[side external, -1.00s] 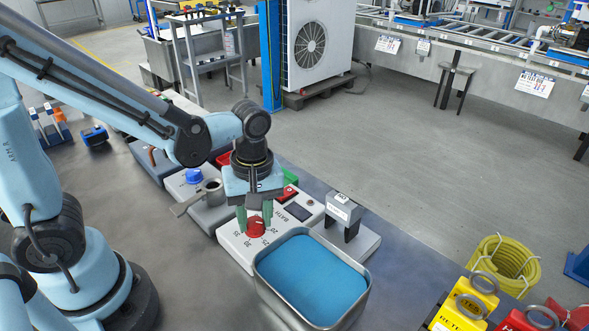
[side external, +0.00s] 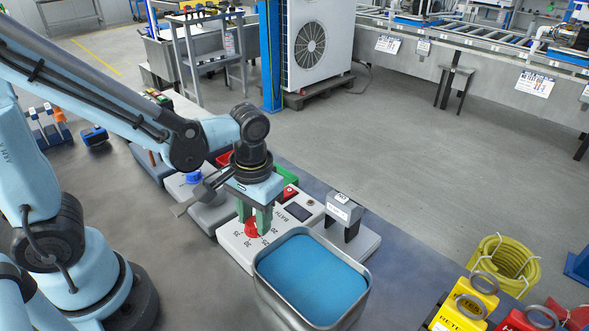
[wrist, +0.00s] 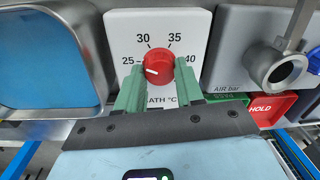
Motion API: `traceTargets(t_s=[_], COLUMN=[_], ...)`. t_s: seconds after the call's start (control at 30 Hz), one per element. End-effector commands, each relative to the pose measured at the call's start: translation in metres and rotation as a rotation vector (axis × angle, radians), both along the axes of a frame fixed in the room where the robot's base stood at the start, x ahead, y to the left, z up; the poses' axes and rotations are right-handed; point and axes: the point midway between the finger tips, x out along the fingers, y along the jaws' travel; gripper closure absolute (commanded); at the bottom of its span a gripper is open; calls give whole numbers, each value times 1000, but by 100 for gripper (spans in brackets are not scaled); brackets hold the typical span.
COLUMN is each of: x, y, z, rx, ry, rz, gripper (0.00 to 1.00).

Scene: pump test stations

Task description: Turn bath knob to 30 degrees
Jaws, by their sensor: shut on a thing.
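The red bath knob (wrist: 159,69) sits on a white panel (wrist: 185,25) marked 25, 30, 35 and 40, with partly covered "ATH °C" lettering. Its white pointer line points left, close to the 25 mark and slightly below it. In the side view the knob (side external: 252,231) is partly hidden by my fingers. My gripper (wrist: 161,70) is shut on the knob, one green finger on each side. It reaches down from above in the side view (side external: 254,226).
A metal bath of blue liquid (side external: 362,272) stands right beside the panel. A grey block on a base (side external: 343,211) is behind it.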

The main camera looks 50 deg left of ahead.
Motion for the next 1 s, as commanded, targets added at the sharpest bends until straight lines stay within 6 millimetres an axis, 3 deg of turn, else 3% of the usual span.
traceTargets(t_s=[0.5,1.0], x=[-1,-1], y=[0,0], z=[0,0], rx=[1,1], ry=[-1,-1], rz=[-460,-675], gripper=[94,94])
